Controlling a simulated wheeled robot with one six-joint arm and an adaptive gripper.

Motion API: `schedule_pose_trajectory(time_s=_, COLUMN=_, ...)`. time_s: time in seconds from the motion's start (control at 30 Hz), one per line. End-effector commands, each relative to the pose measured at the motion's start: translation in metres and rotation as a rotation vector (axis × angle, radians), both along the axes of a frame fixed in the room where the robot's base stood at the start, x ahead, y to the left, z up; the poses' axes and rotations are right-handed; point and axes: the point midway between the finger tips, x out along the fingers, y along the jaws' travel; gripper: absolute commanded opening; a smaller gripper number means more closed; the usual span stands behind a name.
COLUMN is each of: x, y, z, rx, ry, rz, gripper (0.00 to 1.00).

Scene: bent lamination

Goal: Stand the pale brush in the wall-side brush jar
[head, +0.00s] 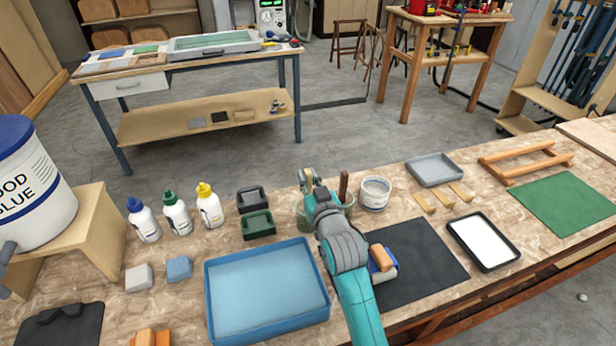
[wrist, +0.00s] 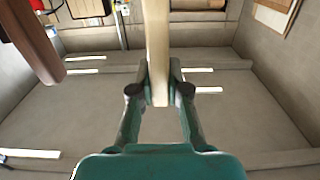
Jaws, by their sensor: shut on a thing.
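My gripper (wrist: 160,91) is shut on the pale brush (wrist: 157,45), a pale wooden strip between its fingers in the wrist view. In the head view my gripper (head: 311,186) is above the bench behind the blue tray, and the brush is too small to make out clearly. A greenish glass jar (head: 301,214) shows just left of my arm, and another jar (head: 350,203) shows to its right, both partly hidden by my arm. A dark brown handle (head: 344,186) stands up at the right jar. I cannot tell which jar is wall-side.
A white tub (head: 375,193) stands right of the jars. A blue tray (head: 265,290) and black mat (head: 420,262) lie in front. A brown shape (wrist: 32,45) is close at left in the wrist view.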

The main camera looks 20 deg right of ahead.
Motion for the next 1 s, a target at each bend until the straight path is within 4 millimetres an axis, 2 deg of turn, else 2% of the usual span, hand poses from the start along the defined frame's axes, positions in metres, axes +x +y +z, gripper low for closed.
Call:
schedule_pose_trajectory(time_s=0.13, x=0.0, y=0.0, z=0.0, rx=0.0, ry=0.0, rz=0.0, gripper=0.0)
schedule_pose_trajectory(time_s=0.17, x=0.0, y=0.0, z=0.0, rx=0.0, ry=0.0, rz=0.0, gripper=0.2)
schedule_pose_trajectory(time_s=0.27, x=0.0, y=0.0, z=0.0, rx=0.0, ry=0.0, rz=0.0, gripper=0.44)
schedule_pose_trajectory(time_s=0.67, x=-0.005, y=0.0, z=0.0, rx=0.0, ry=0.0, rz=0.0, gripper=0.44)
schedule_pose_trajectory(time_s=0.77, x=-0.016, y=0.0, z=-0.001, rx=0.0, ry=0.001, rz=0.0, gripper=0.44)
schedule_pose_trajectory(time_s=1.0, x=-0.061, y=0.0, z=-0.001, rx=0.0, ry=0.002, rz=0.0, gripper=0.44)
